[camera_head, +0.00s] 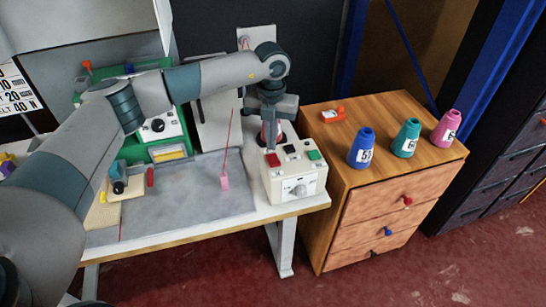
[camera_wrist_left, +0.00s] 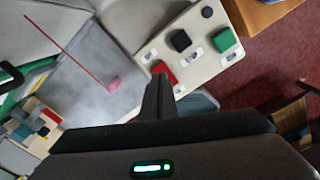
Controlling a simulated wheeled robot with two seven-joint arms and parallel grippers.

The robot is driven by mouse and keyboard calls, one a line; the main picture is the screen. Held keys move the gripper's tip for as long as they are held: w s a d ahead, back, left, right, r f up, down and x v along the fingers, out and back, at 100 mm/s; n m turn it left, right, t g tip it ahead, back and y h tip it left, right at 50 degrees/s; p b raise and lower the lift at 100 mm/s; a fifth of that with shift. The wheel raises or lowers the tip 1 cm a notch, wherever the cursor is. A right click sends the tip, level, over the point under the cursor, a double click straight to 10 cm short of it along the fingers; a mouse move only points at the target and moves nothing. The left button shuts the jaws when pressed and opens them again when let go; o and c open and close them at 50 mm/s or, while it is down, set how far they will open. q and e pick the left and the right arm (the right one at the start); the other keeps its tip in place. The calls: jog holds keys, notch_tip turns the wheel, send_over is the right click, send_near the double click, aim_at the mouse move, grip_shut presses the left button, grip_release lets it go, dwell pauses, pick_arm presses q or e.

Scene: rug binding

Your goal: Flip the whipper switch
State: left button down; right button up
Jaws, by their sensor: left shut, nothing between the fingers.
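A cream control box (camera_head: 286,197) stands at the right end of the table. Its top carries a red switch (camera_head: 272,160), a black switch (camera_head: 291,149) and a green switch (camera_head: 314,155). Their labels are too small to read, so I cannot tell which is the whipper switch. My left gripper (camera_head: 270,146) points down, just above or at the red switch. In the left wrist view its shut, empty fingers (camera_wrist_left: 157,96) end beside the red switch (camera_wrist_left: 163,72), partly covering it. I cannot tell whether they touch. My right gripper is not in view.
A wooden drawer cabinet (camera_head: 345,215) stands right of the table, with blue (camera_head: 361,150), teal (camera_head: 406,140) and pink (camera_head: 446,129) cones on top. A pink tag (camera_head: 224,182) on a red thread is over the grey mat (camera_head: 190,200).

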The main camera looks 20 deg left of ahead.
aim_at(272, 156)
pick_arm(q)
notch_tip(272, 156, up, 4)
jog(key=shift+f+p, duration=0.25)
jog(key=shift+p, duration=0.35)
